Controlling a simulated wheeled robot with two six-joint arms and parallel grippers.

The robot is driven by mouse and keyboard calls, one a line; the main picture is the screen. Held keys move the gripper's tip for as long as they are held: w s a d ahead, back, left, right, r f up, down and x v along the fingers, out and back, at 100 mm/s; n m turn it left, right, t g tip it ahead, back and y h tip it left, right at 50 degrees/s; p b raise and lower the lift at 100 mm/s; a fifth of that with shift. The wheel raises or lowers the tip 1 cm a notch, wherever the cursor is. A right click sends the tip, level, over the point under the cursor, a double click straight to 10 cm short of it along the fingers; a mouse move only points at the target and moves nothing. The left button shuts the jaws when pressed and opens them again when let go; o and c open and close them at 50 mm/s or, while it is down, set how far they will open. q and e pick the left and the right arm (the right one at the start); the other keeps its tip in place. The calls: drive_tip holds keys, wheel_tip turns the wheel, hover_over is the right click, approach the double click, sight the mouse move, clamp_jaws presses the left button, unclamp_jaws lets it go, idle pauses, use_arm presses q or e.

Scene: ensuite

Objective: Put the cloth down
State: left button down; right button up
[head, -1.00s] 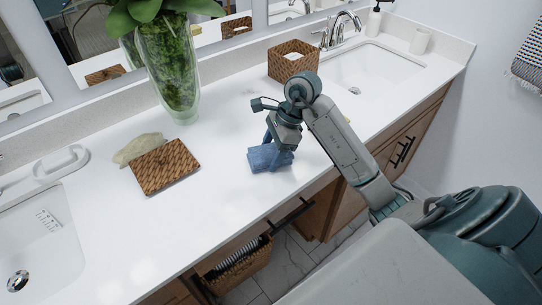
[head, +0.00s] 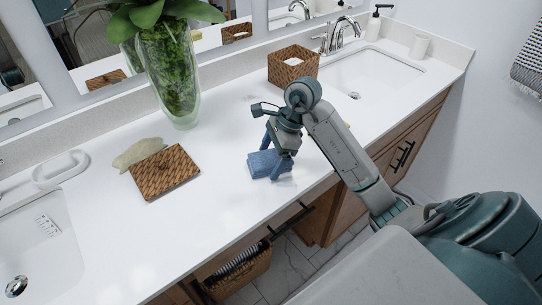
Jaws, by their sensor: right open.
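A blue folded cloth (head: 264,166) lies on the white countertop (head: 225,215), near its front edge. My right gripper (head: 279,155) is directly over the cloth, pointing down. Its fingers are spread open, and they overlap the right part of the cloth in the picture. Whether the fingertips still touch the cloth, I cannot tell. My left gripper is not in the head view.
A woven tray (head: 165,174) with a pale green item (head: 138,152) behind it lies left of the cloth. A glass vase (head: 171,80) stands at the back. A woven basket (head: 293,66) and a sink (head: 365,72) are behind my right arm.

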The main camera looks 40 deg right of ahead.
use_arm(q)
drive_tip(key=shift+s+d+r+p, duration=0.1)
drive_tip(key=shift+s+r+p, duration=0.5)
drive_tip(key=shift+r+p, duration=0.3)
use_arm(e)
drive_tip(key=v, duration=1.2)
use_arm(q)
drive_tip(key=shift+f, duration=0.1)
